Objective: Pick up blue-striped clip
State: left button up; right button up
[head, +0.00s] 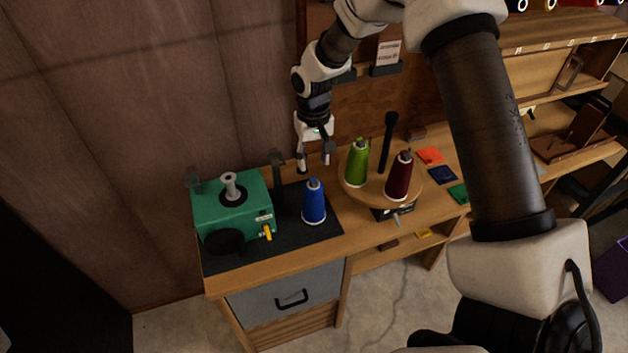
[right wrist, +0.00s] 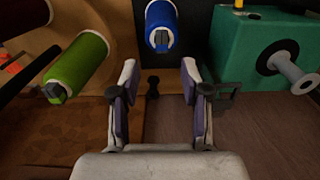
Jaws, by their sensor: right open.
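A blue thread spool (head: 314,203) stands on the dark mat, and it also shows in the right wrist view (right wrist: 161,15). A small dark clip (right wrist: 161,40) sits at its top end; I cannot make out a stripe on it. My right gripper (head: 314,164) is open and empty, above and behind the blue spool in the head view. In the right wrist view the spool and clip lie beyond the gap between its fingertips (right wrist: 159,74), apart from them. My left gripper is not in view.
A green machine (head: 236,206) stands left of the blue spool. A green spool (head: 356,165) and a dark red spool (head: 399,178) stand on a round wooden turntable (head: 425,187) to the right, with a dark post (head: 388,140) behind. The wooden wall is close behind the gripper.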

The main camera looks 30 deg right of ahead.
aim_at(313, 179)
notch_tip(313, 179, down, 6)
jog(key=shift+a+r+p, duration=0.1)
jog(key=shift+p, duration=0.95)
jog(key=c, duration=0.8)
jog(key=shift+r+b, duration=0.5)
jog(key=shift+r, duration=0.15)
jog(key=shift+s+r+b, duration=0.3)
jog(key=shift+r+b, duration=0.25)
jog(key=shift+r, duration=0.4)
jog(key=shift+s+a+r+b, duration=0.1)
jog(key=shift+s+r+b, duration=0.2)
jog(key=shift+s+b, duration=1.5)
jog(key=shift+s+a+r+b, duration=0.15)
jog(key=shift+s+r, duration=0.1)
jog(key=shift+s, duration=3.1)
jog(key=shift+s+r+b, duration=0.3)
jog(key=shift+s+b, duration=0.7)
jog(key=shift+s, duration=1.6)
